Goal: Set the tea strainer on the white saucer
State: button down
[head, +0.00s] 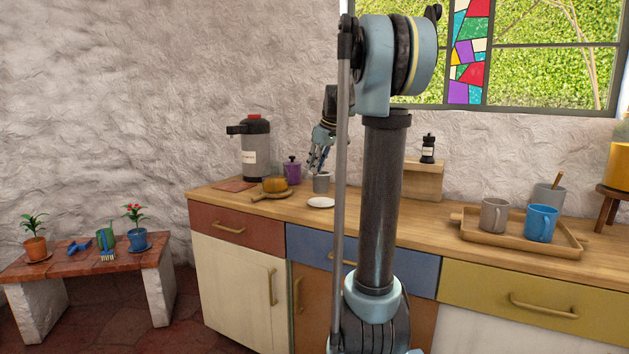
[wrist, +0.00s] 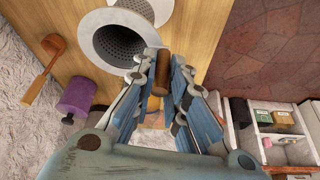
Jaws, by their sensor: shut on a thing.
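My gripper (wrist: 163,77) is shut on the brown handle of the tea strainer (wrist: 115,40), whose round mesh basket reaches out beyond the fingers over the counter. In the wrist view the saucer (wrist: 153,8) shows at the top edge, partly hidden by the strainer.
A tray (head: 515,232) with a grey mug (head: 494,214) and blue mug (head: 541,223) lies to the right. Counter around the saucer looks clear.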

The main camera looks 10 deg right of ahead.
aim_at(316, 175)
jog(key=shift+s+d+f, duration=0.1)
jog(key=shift+f, duration=2.05)
jog(key=c, duration=1.6)
grip_release()
jog(key=v, duration=1.2)
jog(key=s+f+m+g+h, duration=0.1)
jog(key=s+f+m+h, duration=0.2)
jog(key=s+f, duration=3)
jog(key=s+m, duration=0.3)
jog(key=m, duration=0.2)
jog(key=shift+s, duration=0.4)
